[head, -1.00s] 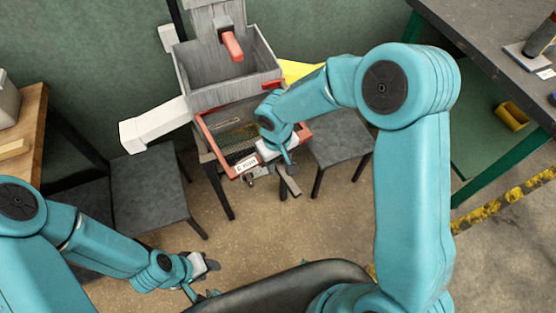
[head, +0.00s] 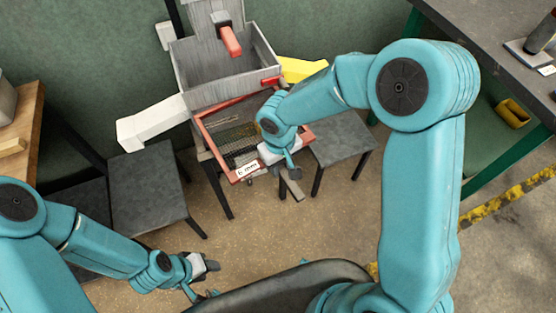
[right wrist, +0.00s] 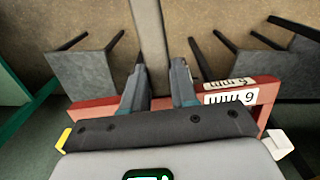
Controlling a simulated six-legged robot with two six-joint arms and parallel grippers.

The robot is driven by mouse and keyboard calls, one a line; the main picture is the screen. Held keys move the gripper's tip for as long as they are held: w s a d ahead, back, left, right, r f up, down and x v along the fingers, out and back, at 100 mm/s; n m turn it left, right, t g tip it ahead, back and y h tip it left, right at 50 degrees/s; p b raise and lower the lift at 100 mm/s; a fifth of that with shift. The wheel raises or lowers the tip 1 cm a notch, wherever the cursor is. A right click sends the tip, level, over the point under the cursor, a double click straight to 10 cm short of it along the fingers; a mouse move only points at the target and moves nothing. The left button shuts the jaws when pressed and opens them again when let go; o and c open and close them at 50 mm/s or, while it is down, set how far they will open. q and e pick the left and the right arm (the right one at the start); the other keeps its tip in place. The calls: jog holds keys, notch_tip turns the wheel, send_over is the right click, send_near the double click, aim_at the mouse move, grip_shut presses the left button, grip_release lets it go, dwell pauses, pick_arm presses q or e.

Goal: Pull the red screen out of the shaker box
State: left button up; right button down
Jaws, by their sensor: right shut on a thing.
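The red screen (head: 207,133) is a red frame with dark mesh and a "6 mm" label on its front edge. In the head view it sticks out from the front of the grey shaker box (head: 190,78).
A white chute (head: 150,122) sticks out left of the box and a yellow chute (head: 303,69) right of it. Dark stools stand at the left (head: 150,185) and right (head: 340,145) below them. The floor in front of the screen is open.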

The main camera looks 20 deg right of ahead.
aim_at(297, 200)
jog(key=shift+s+b, duration=1.3)
jog(key=shift+s, duration=1.55)
jog(key=shift+s+d, duration=0.1)
jog(key=shift+s, duration=0.25)
jog(key=shift+r, duration=0.1)
jog(key=shift+s+b, duration=0.55)
jog(key=shift+s, duration=0.35)
jog(key=shift+s+b, duration=0.35)
jog(key=shift+s, duration=0.8)
jog(key=shift+w+d, duration=0.1)
